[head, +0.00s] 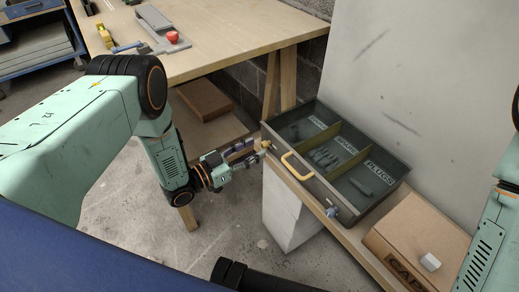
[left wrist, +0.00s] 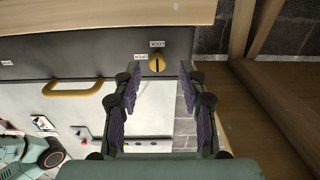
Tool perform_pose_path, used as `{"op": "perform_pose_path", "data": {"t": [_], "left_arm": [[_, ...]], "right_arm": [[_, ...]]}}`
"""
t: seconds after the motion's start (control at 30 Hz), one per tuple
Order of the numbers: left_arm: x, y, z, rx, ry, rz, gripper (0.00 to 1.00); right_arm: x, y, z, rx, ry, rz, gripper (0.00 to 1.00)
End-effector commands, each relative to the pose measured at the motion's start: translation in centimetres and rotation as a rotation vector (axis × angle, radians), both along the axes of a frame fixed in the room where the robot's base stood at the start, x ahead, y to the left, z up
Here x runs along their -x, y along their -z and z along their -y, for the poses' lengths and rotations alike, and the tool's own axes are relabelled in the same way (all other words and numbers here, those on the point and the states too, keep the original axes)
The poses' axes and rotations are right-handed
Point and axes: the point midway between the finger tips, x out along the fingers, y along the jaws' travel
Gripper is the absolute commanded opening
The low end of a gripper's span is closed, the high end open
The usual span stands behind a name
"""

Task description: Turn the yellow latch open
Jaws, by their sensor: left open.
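The yellow latch (left wrist: 157,62) is a round knob with a dark vertical slot on the dark front of the tray (left wrist: 110,66). A label reading LOCK sits above it and one reading OPEN to its left. The slot lines up with the LOCK label. In the head view the latch (head: 265,145) is at the left end of the tray front. My left gripper (head: 243,153) is open and empty, just in front of the latch. In the left wrist view its purple-padded fingers (left wrist: 153,82) stand either side of the latch, apart from it. My right gripper is out of view.
A yellow handle (head: 297,165) sticks out of the tray front beside the latch. The divided tray (head: 385,193) stands on a wooden shelf with a cardboard box (head: 412,240) to its right. A wooden workbench (head: 215,40) stands behind.

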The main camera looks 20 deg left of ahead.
Motion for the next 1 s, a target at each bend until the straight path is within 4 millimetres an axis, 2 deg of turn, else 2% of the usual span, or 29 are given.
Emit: {"op": "perform_pose_path", "data": {"t": [0.2,0.53,1.0], "left_arm": [[-1.8,0.1,1.7,0.000,0.001,0.000,0.42],[-2.1,-0.1,2.1,0.001,0.001,-0.001,0.42],[-2.1,0.0,2.0,0.001,0.000,-0.001,0.02]], "right_arm": [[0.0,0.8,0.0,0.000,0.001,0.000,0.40],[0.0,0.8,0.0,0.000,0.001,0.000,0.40],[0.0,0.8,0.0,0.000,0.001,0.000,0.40]]}}
